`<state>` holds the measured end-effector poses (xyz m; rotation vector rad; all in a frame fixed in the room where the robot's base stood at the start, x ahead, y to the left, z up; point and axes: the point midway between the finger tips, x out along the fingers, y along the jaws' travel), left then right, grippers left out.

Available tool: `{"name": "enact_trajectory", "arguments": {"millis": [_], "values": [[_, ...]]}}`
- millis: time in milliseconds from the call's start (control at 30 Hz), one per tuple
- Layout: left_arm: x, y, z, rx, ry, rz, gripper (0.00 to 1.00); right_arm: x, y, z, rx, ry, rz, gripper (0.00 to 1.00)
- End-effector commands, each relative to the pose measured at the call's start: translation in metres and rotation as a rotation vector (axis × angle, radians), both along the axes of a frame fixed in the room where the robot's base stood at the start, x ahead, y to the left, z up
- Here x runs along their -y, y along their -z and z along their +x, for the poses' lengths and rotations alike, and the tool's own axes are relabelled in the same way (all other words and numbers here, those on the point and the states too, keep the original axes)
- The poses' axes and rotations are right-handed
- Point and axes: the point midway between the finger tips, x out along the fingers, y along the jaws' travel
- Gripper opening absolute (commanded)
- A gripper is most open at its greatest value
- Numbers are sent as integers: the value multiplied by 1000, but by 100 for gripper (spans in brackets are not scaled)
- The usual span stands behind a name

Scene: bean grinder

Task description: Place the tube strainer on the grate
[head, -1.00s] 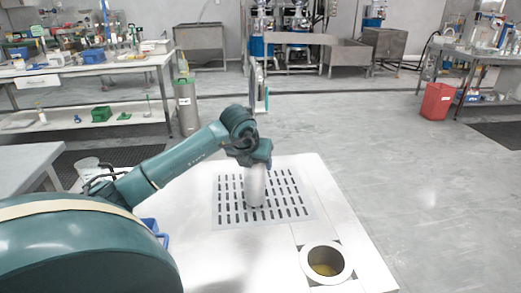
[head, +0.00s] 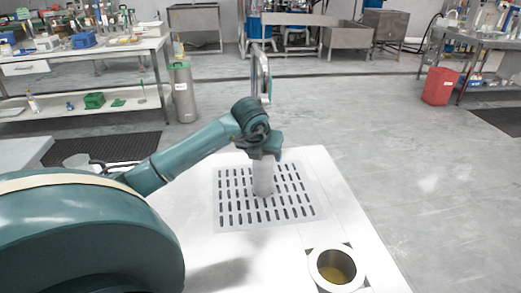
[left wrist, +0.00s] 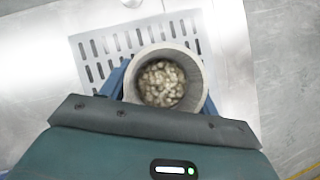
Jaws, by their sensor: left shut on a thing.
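The tube strainer (head: 263,180) is a grey upright cylinder in the head view. In the left wrist view I look into its open top (left wrist: 187,54), and it holds pale, bean-like pieces. My left gripper (head: 264,156) is shut on it from above and behind, with a blue finger beside its wall in the left wrist view (left wrist: 117,80). The grate (head: 232,212) is a slotted metal plate set in the white table. The strainer stands over its middle; whether its bottom touches the slots I cannot tell. My right gripper is in neither view.
A round opening with a pale rim (head: 316,266) and yellowish contents lies in the table front right of the grate. The white table (head: 315,170) is otherwise clear around the grate.

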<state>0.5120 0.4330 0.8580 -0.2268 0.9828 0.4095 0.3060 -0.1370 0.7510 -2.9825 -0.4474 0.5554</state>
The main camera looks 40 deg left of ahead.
Motion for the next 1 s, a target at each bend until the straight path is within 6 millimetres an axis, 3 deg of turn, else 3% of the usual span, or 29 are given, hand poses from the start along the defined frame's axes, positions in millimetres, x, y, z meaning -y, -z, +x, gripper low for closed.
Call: {"name": "enact_trajectory", "arguments": {"millis": [233,267,500,767,1000], "values": [[1,0,0,2,1,0,14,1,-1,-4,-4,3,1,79],[1,1,0,-1,1,-1,62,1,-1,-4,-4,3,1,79],[1,1,0,0,0,0,81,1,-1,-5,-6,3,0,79],[1,-1,0,0,0,0,83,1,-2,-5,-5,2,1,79],[7,-30,-15,2,2,4,83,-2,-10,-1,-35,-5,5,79]]}}
